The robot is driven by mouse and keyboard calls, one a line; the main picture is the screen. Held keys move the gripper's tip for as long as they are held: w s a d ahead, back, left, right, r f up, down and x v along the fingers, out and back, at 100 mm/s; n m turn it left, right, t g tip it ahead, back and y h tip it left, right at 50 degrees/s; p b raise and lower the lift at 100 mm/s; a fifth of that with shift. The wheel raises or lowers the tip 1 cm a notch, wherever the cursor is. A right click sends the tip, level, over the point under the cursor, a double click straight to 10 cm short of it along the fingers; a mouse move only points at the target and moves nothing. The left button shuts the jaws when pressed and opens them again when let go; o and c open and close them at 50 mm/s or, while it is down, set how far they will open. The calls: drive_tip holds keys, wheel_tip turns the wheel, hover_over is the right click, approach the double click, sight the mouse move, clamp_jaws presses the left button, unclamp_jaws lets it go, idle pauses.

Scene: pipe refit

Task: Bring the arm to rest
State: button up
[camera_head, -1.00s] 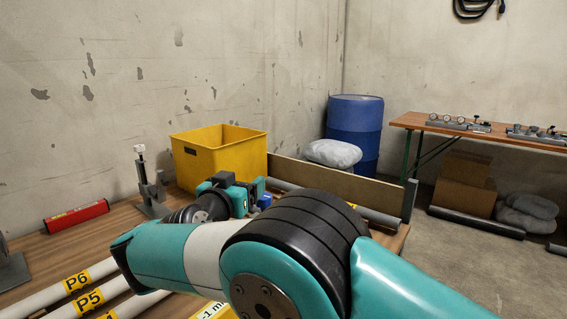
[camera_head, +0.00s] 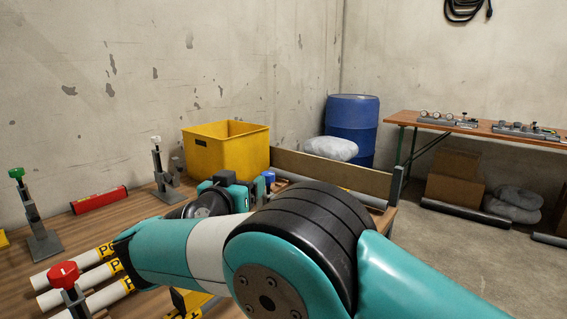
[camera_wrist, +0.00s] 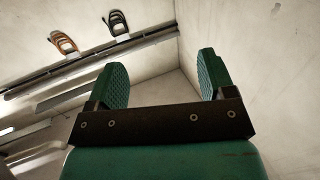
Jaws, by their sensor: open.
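My gripper shows in the wrist view (camera_wrist: 165,78) with its two green fingers wide apart and nothing between them. It faces bare wall and a ceiling or wall corner there. In the head view my teal and black arm reaches across the front of the workbench (camera_head: 150,212). The wrist end lies near the yellow bin, and the fingers are hidden behind the arm in that view.
A yellow bin (camera_head: 220,155) stands at the back of the bench. White labelled pipes (camera_head: 75,275), a red-topped clamp stand (camera_head: 64,275), a green-topped stand (camera_head: 35,215), a white-topped stand (camera_head: 160,170) and a red box (camera_head: 99,199) lie left. A blue barrel (camera_head: 351,130) stands beyond.

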drive_tip(key=w+d+f+n+g+y+b, duration=0.2)
drive_tip(key=w+d+g+y+b, duration=0.15)
drive_tip(key=d, duration=0.45)
drive_tip(key=s+d+f+n+g+y+b, duration=0.2)
drive_tip(key=s+d+f+g, duration=0.1)
drive_tip(key=s+d+g, duration=0.4)
drive_tip(key=s+d+f+n+g+y+b, duration=0.1)
drive_tip(key=s+d+f+n+g+b, duration=0.15)
drive_tip(key=s, duration=0.75)
drive_tip(key=s+d+f+n+g+y+b, duration=0.15)
drive_tip(key=s+d, duration=0.25)
drive_tip(key=s, duration=0.7)
drive_tip(key=s+d+f+n+g+y+b, duration=0.1)
drive_tip(key=s+d+f+n+g+y, duration=0.15)
drive_tip(key=s, duration=0.75)
wheel_tip(320, 180, up, 26)
drive_tip(key=p, duration=2.6)
drive_tip(key=shift+h, duration=0.35)
